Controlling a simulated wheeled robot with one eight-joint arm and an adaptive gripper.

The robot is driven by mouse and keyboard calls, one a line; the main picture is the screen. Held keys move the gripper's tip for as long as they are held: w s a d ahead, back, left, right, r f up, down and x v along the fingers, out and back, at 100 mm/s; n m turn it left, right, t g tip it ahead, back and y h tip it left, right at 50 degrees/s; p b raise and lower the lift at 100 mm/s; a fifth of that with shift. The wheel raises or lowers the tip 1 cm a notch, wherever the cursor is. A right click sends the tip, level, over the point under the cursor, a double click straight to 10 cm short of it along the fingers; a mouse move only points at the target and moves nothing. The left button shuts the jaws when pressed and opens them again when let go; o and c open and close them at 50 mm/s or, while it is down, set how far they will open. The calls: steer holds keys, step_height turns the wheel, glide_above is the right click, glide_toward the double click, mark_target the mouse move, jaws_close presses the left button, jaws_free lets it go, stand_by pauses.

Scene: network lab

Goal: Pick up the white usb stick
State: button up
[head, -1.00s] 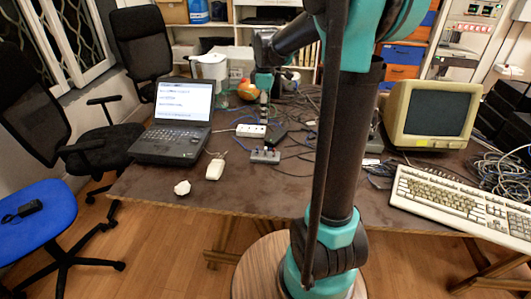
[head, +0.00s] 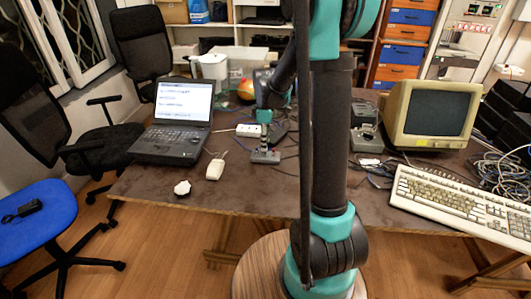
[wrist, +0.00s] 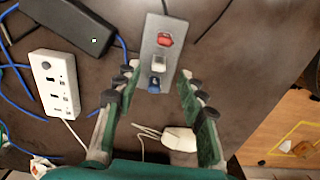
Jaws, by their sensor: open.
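The white usb stick (wrist: 159,64) stands in a grey block (wrist: 166,27), between a red usb stick (wrist: 165,40) and a blue usb stick (wrist: 155,84). My gripper (wrist: 158,80) is open, with its fingers on either side of the block in the wrist view and nothing held. In the head view my gripper (head: 264,140) is just above the grey block (head: 262,158) on the table. The separate sticks cannot be made out there.
A white power strip (wrist: 50,80) and a black adapter (wrist: 68,22) lie left of the block. A monitor (head: 430,113) and keyboard (head: 460,199) are right.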

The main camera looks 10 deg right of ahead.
step_height(320, 180, down, 4)
steer(key=shift+d+f, duration=0.1)
steer(key=shift+f, duration=0.1)
steer(key=c, duration=0.9)
